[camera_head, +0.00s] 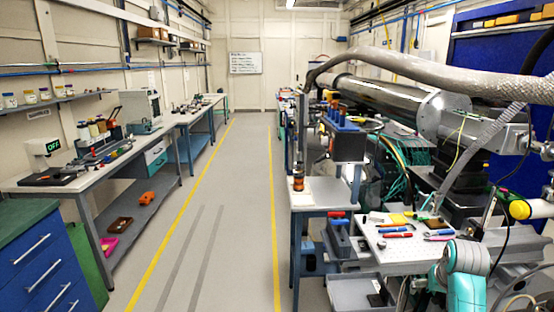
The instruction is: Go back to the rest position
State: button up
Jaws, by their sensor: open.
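My gripper does not show in the head camera view. A grey and teal jointed arm part stands at the lower right edge of the picture, but no fingers can be made out on it. The task names no other object.
A clear grey aisle (230,200) runs ahead between yellow floor lines. Long benches (160,140) and a blue drawer cabinet (35,265) line the left. At right stand a small white table (322,196), a perforated tool board (395,252), a grey bin (350,290) and beamline pipes (380,98).

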jog(key=s+a+f+t, duration=0.1)
jog(key=s+a+f, duration=0.2)
jog(key=f, duration=0.3)
jog(key=s+a+f+n+t, duration=0.1)
jog(key=s+a+f, duration=0.2)
jog(key=f, duration=0.2)
jog(key=s+a+f, duration=0.3)
jog(key=f, duration=0.3)
jog(key=s+a+f+t, duration=0.1)
jog(key=s+a+f, duration=0.25)
jog(key=s, duration=0.35)
jog(key=s+a+f+t, duration=0.2)
jog(key=s+a, duration=0.2)
jog(key=s, duration=0.3)
jog(key=s+a+n+t, duration=0.1)
jog(key=s+a, duration=0.2)
jog(key=s, duration=0.7)
jog(key=s+a+r+n+t, duration=0.1)
jog(key=s+a+r+t, duration=0.1)
jog(key=s+r, duration=0.7)
jog(key=s+a+r+t+y, duration=0.1)
jog(key=s+a+r+t, duration=0.1)
jog(key=s+r, duration=0.7)
jog(key=s, duration=0.2)
jog(key=shift+s+a+n+y, duration=0.3)
jog(key=shift+s+a+n, duration=0.05)
jog(key=shift+n, duration=0.05)
